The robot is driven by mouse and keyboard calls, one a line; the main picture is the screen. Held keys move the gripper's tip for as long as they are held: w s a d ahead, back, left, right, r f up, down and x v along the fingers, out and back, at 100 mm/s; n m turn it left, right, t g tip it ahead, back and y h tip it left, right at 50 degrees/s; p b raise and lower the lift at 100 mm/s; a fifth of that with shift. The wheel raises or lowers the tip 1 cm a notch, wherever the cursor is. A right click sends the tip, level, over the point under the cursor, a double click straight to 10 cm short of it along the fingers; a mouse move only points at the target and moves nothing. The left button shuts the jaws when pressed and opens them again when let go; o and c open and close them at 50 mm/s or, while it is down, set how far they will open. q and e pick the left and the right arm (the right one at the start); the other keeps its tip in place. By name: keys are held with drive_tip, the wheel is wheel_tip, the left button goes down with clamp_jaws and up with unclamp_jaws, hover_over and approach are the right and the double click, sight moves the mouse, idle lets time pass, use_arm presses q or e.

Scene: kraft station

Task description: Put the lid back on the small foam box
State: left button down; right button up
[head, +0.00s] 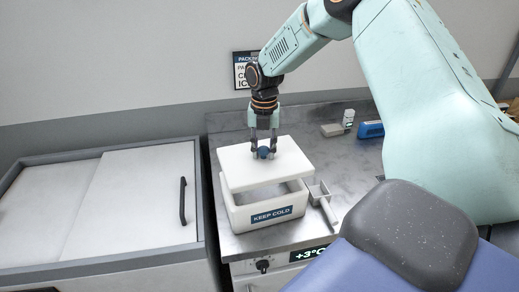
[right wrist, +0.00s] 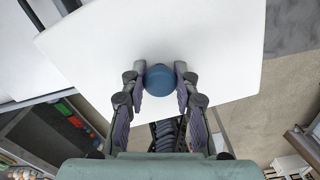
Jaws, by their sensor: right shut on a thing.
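The small foam box (head: 238,219) is white with a blue "KEEP COLD" label and stands on the steel counter. Its white lid (head: 237,165) has a round blue knob (head: 263,153). My right gripper (head: 264,153) is shut on the knob. In the right wrist view, the fingers (right wrist: 160,82) pinch the knob (right wrist: 160,79) from both sides, above the flat lid (right wrist: 200,40). My left gripper is not in view.
A metal scoop (head: 322,200) lies on the counter (head: 350,165) right beside the box. A blue object (head: 371,129) and a small white bottle (head: 348,118) are at the back right. A chest with sliding white covers (head: 130,200) and a dark handle (head: 183,200) stands left.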

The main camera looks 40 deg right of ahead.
sight(262, 159)
drive_tip(key=shift+s+f+b, duration=0.15)
drive_tip(key=shift+f+b, duration=0.15)
drive_tip(key=shift+f, duration=0.1)
drive_tip(key=shift+f+b, duration=0.3)
drive_tip(key=shift+f, duration=0.05)
drive_tip(key=f+b, duration=0.1)
drive_tip(key=w+f+b, duration=0.1)
drive_tip(key=shift+f, duration=0.75)
drive_tip(key=shift+f+b, duration=0.25)
drive_tip(key=shift+b, duration=0.15)
drive_tip(key=shift+s+f, duration=0.2)
drive_tip(key=shift+s, duration=0.2)
drive_tip(key=shift+w+f, duration=0.25)
drive_tip(key=shift+w, duration=0.15)
drive_tip(key=shift+s+r, duration=0.3)
drive_tip(key=shift+s, duration=0.1)
drive_tip(key=shift+a, duration=0.1)
